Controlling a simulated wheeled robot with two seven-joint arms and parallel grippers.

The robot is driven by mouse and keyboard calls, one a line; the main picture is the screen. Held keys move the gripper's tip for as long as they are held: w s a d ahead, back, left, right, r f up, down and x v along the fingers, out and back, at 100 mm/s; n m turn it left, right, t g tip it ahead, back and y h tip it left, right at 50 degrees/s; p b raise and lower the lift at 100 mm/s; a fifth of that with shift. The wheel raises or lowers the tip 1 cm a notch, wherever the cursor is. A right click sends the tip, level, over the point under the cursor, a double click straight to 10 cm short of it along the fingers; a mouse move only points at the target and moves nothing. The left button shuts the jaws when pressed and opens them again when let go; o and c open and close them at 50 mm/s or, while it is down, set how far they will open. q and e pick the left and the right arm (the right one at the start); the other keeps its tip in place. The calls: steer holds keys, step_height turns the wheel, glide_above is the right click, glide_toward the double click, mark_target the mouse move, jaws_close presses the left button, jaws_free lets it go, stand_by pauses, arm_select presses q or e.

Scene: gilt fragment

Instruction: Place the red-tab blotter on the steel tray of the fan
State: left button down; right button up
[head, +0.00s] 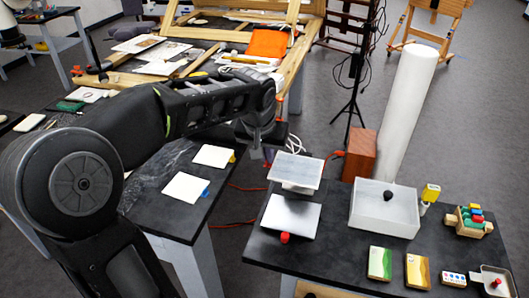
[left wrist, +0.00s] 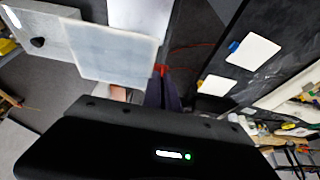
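The red-tab blotter (head: 296,170) is a pale square held out to the right of my left gripper (head: 267,152). In the left wrist view the blotter (left wrist: 112,52) is close, with red at its corner by the fingertips (left wrist: 163,85), which appear shut on that tab. A bright square plate (head: 291,215) with a red knob at its near edge, apparently the fan's steel tray, is on the right table. The blotter appears raised above its far side, apart from the plate; part of whatever is beneath is hidden. My right gripper is out of view.
Blotters with a yellow tab (head: 213,156) and a blue tab (head: 185,188) lie on the left table. A pale box (head: 384,222) with a black knob, a tall white tube (head: 405,110) and a wooden box (head: 361,154) stand to the right. Orange cables run between the tables.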

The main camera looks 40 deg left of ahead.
arm_select(q)
steer(key=w+d+f+m, duration=0.2)
steer(key=d+f, duration=0.1)
steer(key=d, duration=0.5)
steer(key=w+d+f+m+h, duration=0.1)
steer(key=d+f, duration=0.3)
steer(key=d, duration=0.5)
steer(key=shift+w+f+m, duration=0.25)
steer(key=shift+w+m, duration=0.15)
steer(key=shift+w, duration=0.35)
